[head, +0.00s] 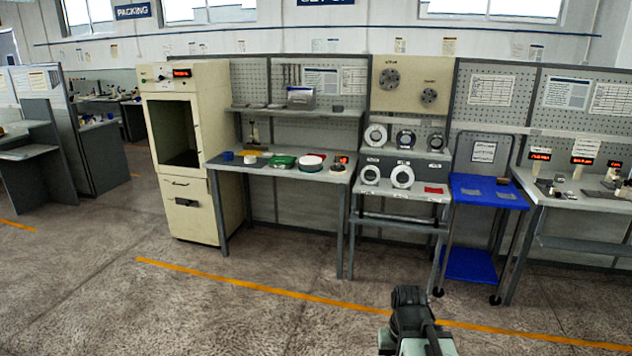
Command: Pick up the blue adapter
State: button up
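A small blue round piece (228,156), which looks like the blue adapter, lies near the left end of the grey workbench (222,166).
Green (283,162) and red-and-white (312,162) round pieces lie further right on the bench. A beige cabinet (188,220) stands at its left, a rack with dial-like rings (402,176) and a blue cart (487,190) at its right. The floor in front is clear.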

aim_at(228, 155)
jog(key=z, duration=0.1)
jog(key=i, duration=2.15)
jog(key=u, duration=0.25)
jog(key=i, duration=2)
jog(key=u, duration=1.25)
jog(key=i, duration=1.35)
jog(key=u, duration=1.3)
jog(key=i, duration=0.8)
jog(key=u, duration=0.3)
jog(key=k, duration=0.75)
jog(key=u, duration=0.25)
jog(key=i, duration=0.75)
jog(key=z, duration=0.2)
jog(key=k, duration=0.7)
